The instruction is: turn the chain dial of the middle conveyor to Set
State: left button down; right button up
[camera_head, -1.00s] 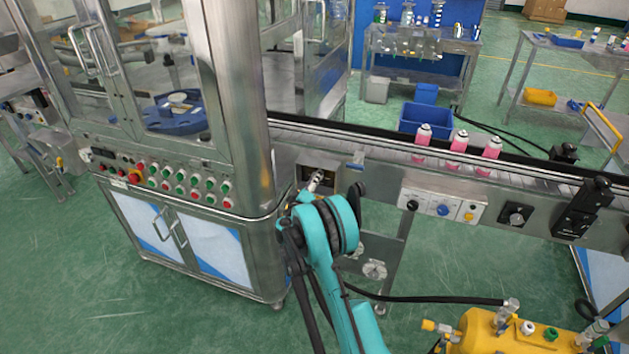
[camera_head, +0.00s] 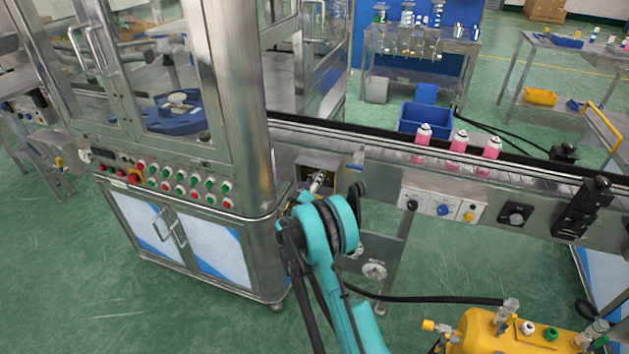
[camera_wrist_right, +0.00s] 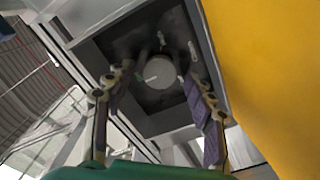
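The chain dial (camera_wrist_right: 160,73) is a round grey knob with a pale pointer line. It sits in a dark square recess in the right wrist view. The recessed box (camera_head: 320,165) is on the conveyor's front, beside the machine cabinet, in the head view; the dial itself is not clear there. My right gripper (camera_head: 319,183) is at the box's opening. In the right wrist view its fingers (camera_wrist_right: 160,82) are open, one on each side of the dial, with gaps visible. Any dial lettering is unreadable. My left gripper is not in view.
The steel conveyor (camera_head: 385,165) carries several pink cans (camera_head: 458,150). A button panel (camera_head: 442,206) and a black knob (camera_head: 515,214) are on its front to the right. The machine cabinet (camera_head: 190,245) stands left. A yellow tank (camera_head: 495,333) is at lower right.

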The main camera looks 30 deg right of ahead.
jog(key=shift+a, duration=0.1)
jog(key=v, duration=1.2)
jog(key=shift+r, duration=0.15)
jog(key=shift+r, duration=0.3)
jog(key=s+a+r+g+y, duration=0.2)
jog(key=s+a+r+y, duration=0.2)
jog(key=s, duration=0.5)
jog(key=s+a+r+g+y, duration=0.25)
jog(key=s+a+y, duration=0.2)
jog(key=s, duration=0.55)
jog(key=s+a+y, duration=0.5)
jog(key=s+a, duration=0.4)
jog(key=s, duration=0.2)
jog(key=shift+s+f, duration=0.25)
jog(key=shift+f, duration=0.15)
